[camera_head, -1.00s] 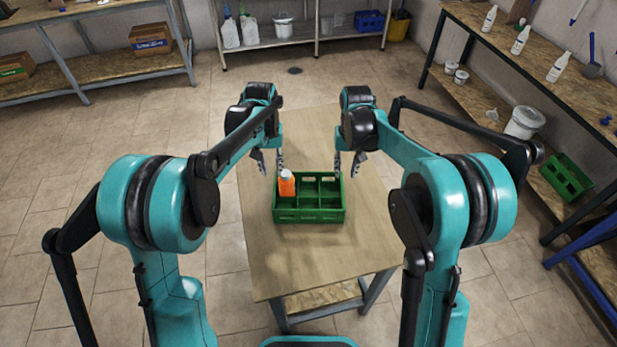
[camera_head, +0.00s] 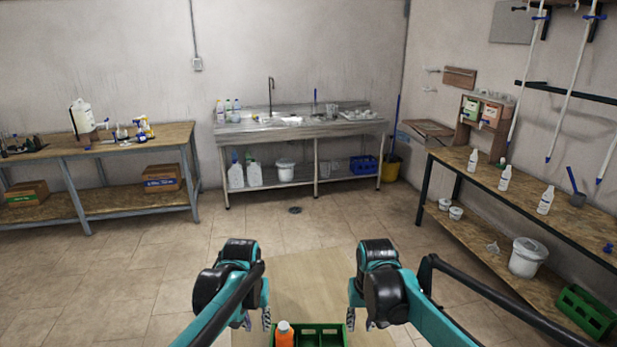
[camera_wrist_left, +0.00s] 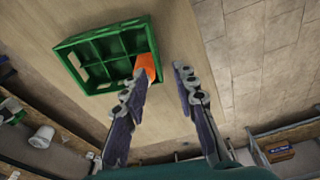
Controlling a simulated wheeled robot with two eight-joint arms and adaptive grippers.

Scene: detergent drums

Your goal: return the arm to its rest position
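A green crate (camera_head: 318,330) with compartments sits on the wooden table (camera_head: 300,265), cut off by the bottom edge of the head view. An orange bottle with a pale cap (camera_head: 284,337) stands in the crate's left part. In the left wrist view, the crate (camera_wrist_left: 75,43) and the orange bottle (camera_wrist_left: 148,66) show beyond the fingers. My left gripper (camera_head: 257,318) is open and empty, left of the bottle; its spread fingers (camera_wrist_left: 161,72) also show in the left wrist view. My right gripper (camera_head: 360,320) is open with nothing visible between its fingers, right of the crate.
A metal sink bench (camera_head: 300,130) stands at the back wall. A wooden workbench (camera_head: 100,150) is at the left and another bench with white bottles (camera_head: 520,205) at the right. A second green crate (camera_head: 587,312) is low at the right. The floor beyond the table is clear.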

